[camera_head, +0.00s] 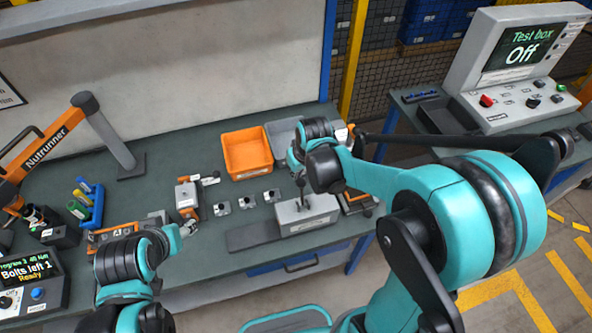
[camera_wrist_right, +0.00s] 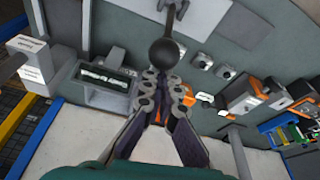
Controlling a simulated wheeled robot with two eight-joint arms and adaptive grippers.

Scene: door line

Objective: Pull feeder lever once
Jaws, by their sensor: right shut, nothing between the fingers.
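The feeder is a grey box (camera_head: 306,215) on the bench, with a dark lever (camera_head: 300,183) standing up from its top. In the right wrist view the lever's black ball knob (camera_wrist_right: 165,52) is just beyond my right gripper (camera_wrist_right: 163,92), whose fingers are together with nothing between them. Whether the fingertips touch the ball cannot be told. In the head view my right gripper (camera_head: 297,168) is by the top of the lever, partly hidden by its wrist. My left gripper (camera_head: 183,232) is over the bench's left part, away from the feeder; its fingers are too small to read.
An orange bin (camera_head: 247,153) stands behind the feeder. Several small grey parts (camera_head: 247,202) lie left of it. A nutrunner (camera_head: 45,155) and a display (camera_head: 30,275) reading "Bolts left 1 Ready" are at the left. The test box (camera_head: 520,55), right, reads "Off".

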